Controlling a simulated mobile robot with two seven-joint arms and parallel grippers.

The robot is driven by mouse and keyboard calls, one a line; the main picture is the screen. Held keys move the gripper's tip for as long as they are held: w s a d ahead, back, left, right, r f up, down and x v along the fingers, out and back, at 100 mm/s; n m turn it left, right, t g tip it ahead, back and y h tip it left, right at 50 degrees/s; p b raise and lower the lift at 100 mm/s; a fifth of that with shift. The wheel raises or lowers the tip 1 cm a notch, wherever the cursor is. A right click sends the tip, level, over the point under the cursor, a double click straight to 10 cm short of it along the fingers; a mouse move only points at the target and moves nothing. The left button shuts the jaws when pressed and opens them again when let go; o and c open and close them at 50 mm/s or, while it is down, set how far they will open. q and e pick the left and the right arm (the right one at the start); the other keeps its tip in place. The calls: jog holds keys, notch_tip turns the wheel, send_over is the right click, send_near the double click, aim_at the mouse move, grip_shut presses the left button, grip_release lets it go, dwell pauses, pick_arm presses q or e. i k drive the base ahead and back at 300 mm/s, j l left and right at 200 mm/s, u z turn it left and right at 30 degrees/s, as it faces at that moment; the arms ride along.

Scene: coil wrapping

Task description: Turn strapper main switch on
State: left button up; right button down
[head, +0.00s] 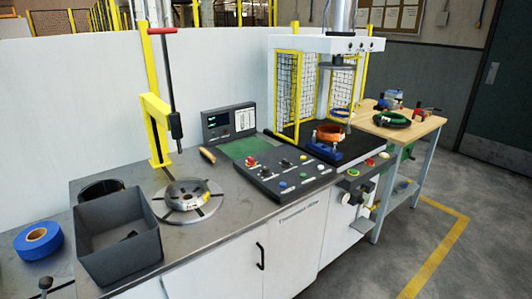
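A dark control panel (290,176) lies on the grey metal bench, with a red knob (251,162), black knobs and coloured buttons. To its right stands a machine with yellow mesh guards (286,95) and a white top housing (326,43). An orange coil (329,133) sits on a blue holder (322,148) inside it. The machine's front face (347,207) carries a few buttons and knobs, including a red button (370,162). The labels are too small to read, so I cannot tell which control is the main switch or its position. Neither of my grippers is in view.
A display unit (229,122) stands behind the panel. A round turntable (188,198), an open grey bin (118,238), blue tape (38,240) and a yellow post with a red-handled lever (158,100) occupy the left. A wooden table (425,126) stands right. The floor (480,220) at right is clear.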

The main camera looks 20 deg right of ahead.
aim_at(250, 162)
jog(key=i+l, duration=0.1)
jog(key=l, duration=0.3)
jog(key=i+l+z, duration=0.1)
jog(key=l, duration=0.25)
jog(key=i+l, duration=0.2)
jog(key=l, duration=0.15)
jog(key=i+l+z, duration=0.1)
jog(key=l, duration=0.3)
jog(key=i+l+z, duration=0.1)
jog(key=l, duration=0.25)
jog(key=i, duration=0.05)
